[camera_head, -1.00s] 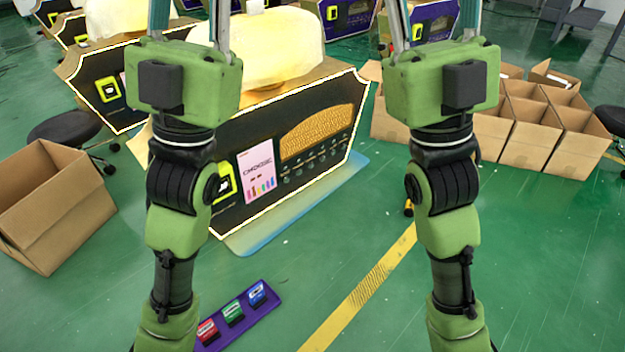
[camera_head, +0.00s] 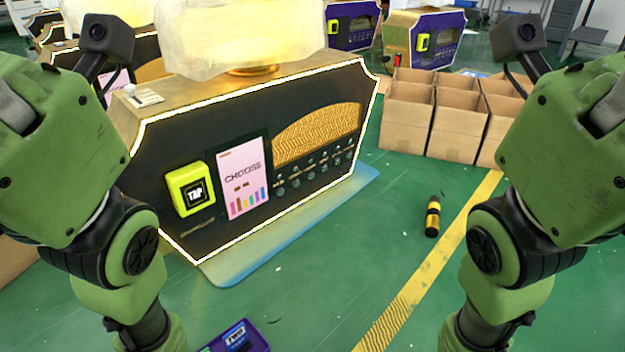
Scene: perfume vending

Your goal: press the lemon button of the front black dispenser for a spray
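The front black dispenser (camera_head: 215,145) stands upright in the middle left of the head view, with a glowing white edge. Its face carries a yellow TAP box (camera_head: 190,190), a pink CHOOSE panel (camera_head: 241,180) with several coloured bars, and rows of small round knobs (camera_head: 310,172) under a gold arch. No lemon label is readable. My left arm is at the left and my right arm at the right, both with wrist housings raised. The gripper fingers of both arms are outside the view. The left arm overlaps the dispenser's left side.
Open cardboard boxes (camera_head: 455,128) stand at the right, behind a yellow floor stripe (camera_head: 410,292). A black and yellow cylinder (camera_head: 433,216) is on the green floor. A purple tray (camera_head: 250,338) shows at the bottom edge. More dispensers (camera_head: 432,40) stand behind.

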